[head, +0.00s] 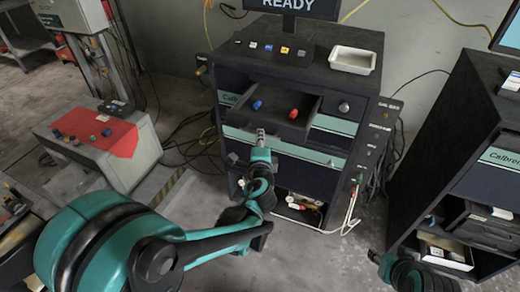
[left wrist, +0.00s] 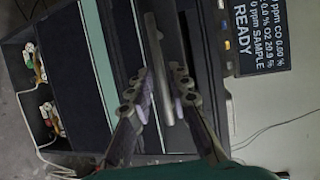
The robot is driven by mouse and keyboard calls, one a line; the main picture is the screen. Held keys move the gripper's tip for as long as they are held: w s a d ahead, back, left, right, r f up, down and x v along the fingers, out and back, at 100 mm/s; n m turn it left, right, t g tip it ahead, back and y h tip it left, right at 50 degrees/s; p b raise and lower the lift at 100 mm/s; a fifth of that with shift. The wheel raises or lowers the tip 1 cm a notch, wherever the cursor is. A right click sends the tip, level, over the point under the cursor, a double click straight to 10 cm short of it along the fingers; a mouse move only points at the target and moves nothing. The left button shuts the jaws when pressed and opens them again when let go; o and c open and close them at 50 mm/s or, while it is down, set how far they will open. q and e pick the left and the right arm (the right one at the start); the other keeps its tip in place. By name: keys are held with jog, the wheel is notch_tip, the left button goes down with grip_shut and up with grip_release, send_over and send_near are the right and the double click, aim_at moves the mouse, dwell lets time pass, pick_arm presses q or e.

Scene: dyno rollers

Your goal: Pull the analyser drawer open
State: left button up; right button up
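The analyser drawer (head: 312,110) is the top one in the dark cabinet (head: 345,185). It stands partly open, with a blue piece (head: 257,105) and a red piece (head: 293,113) in it. My left gripper (head: 261,134) is at the drawer's front. In the left wrist view, its two fingers (left wrist: 160,85) lie close on either side of a grey bar (left wrist: 154,40), which looks like the drawer handle, and appear shut on it. The gripper hides part of the handle in the head view. My right gripper (head: 374,257) is low at the right; its finger state is unclear.
A white tray (head: 352,60) and several small coloured blocks sit on the cabinet top, below a READY screen (head: 290,6). Cables hang at the cabinet's right side. Another cabinet (head: 470,150) stands at the right.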

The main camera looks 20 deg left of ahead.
pick_arm(q)
jog(key=v, duration=0.9)
jog(key=s+a+f+n+g+h, duration=0.25)
jog(key=s+f+n+g, duration=0.3)
jog(key=s+n, duration=0.3)
jog(key=s+d+f+n+g+h, duration=0.2)
jog(key=s+d+n+h, duration=0.1)
jog(key=s+d+n, duration=0.1)
jog(key=shift+s+d+n, duration=0.4)
jog(key=shift+s+n, duration=0.45)
jog(key=shift+n, duration=0.2)
